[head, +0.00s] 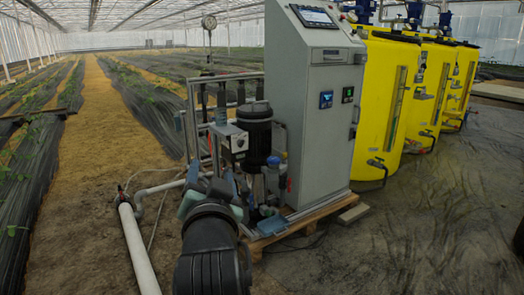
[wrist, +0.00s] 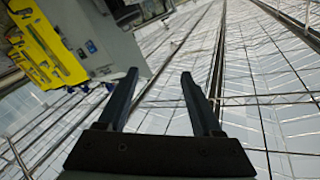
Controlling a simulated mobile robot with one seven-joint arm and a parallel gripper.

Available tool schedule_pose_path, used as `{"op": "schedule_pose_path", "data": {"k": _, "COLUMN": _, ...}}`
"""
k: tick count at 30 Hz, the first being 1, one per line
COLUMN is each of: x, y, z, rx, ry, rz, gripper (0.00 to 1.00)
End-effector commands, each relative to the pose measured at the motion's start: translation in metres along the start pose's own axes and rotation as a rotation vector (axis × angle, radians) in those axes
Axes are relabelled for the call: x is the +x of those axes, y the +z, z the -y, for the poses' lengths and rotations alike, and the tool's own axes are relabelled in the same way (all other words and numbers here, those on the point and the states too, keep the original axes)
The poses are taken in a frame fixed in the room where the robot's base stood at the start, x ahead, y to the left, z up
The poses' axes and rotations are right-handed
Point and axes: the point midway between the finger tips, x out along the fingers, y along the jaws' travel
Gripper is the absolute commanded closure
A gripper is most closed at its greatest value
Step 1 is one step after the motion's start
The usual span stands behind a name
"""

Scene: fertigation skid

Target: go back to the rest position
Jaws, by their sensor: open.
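My arm rises from the bottom middle of the head view, in front of the skid. My gripper (wrist: 158,92) shows in the wrist view with its two dark fingers spread apart and nothing between them. Behind the fingers is the greenhouse roof, tilted in the picture. The grey cabinet (head: 318,110) of the fertigation skid stands upright on a wooden pallet (head: 262,243) in the head view. It also shows at the top left of the wrist view (wrist: 110,45), beyond the fingers.
Several yellow tanks (head: 385,110) stand to the right. A white pipe (head: 137,250) runs along the ground at left. The sandy path (head: 105,130) and the dark floor at right look clear.

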Motion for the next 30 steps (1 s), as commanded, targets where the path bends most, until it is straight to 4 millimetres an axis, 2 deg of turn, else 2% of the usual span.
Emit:
{"op": "schedule_pose_path", "data": {"k": 1, "x": -0.018, "y": -0.037, "z": 0.009, "rx": -0.056, "ry": -0.029, "rz": -0.099, "gripper": 0.33}}
{"op": "schedule_pose_path", "data": {"k": 3, "x": -0.045, "y": -0.082, "z": 0.022, "rx": -0.141, "ry": -0.06, "rz": -0.23, "gripper": 0.33}}
{"op": "schedule_pose_path", "data": {"k": 5, "x": -0.072, "y": -0.117, "z": 0.032, "rx": -0.212, "ry": -0.079, "rz": -0.342, "gripper": 0.33}}
{"op": "schedule_pose_path", "data": {"k": 6, "x": -0.092, "y": -0.139, "z": 0.038, "rx": -0.258, "ry": -0.085, "rz": -0.415, "gripper": 0.33}}
{"op": "schedule_pose_path", "data": {"k": 9, "x": -0.144, "y": -0.185, "z": 0.053, "rx": -0.372, "ry": -0.088, "rz": -0.594, "gripper": 0.33}}
{"op": "schedule_pose_path", "data": {"k": 11, "x": -0.178, "y": -0.208, "z": 0.061, "rx": -0.437, "ry": -0.082, "rz": -0.698, "gripper": 0.33}}
{"op": "schedule_pose_path", "data": {"k": 12, "x": -0.201, "y": -0.222, "z": 0.066, "rx": -0.478, "ry": -0.074, "rz": -0.768, "gripper": 0.33}}
{"op": "schedule_pose_path", "data": {"k": 14, "x": -0.236, "y": -0.239, "z": 0.073, "rx": -0.54, "ry": -0.056, "rz": -0.87, "gripper": 0.33}}
{"op": "schedule_pose_path", "data": {"k": 15, "x": -0.239, "y": -0.257, "z": 0.084, "rx": -0.551, "ry": -0.052, "rz": -0.879, "gripper": 0.33}}
{"op": "schedule_pose_path", "data": {"k": 16, "x": -0.236, "y": -0.268, "z": 0.089, "rx": -0.548, "ry": -0.053, "rz": -0.87, "gripper": 0.33}}
{"op": "schedule_pose_path", "data": {"k": 30, "x": -0.238, "y": -0.39, "z": 0.158, "rx": -0.542, "ry": -0.058, "rz": -0.862, "gripper": 0.33}}
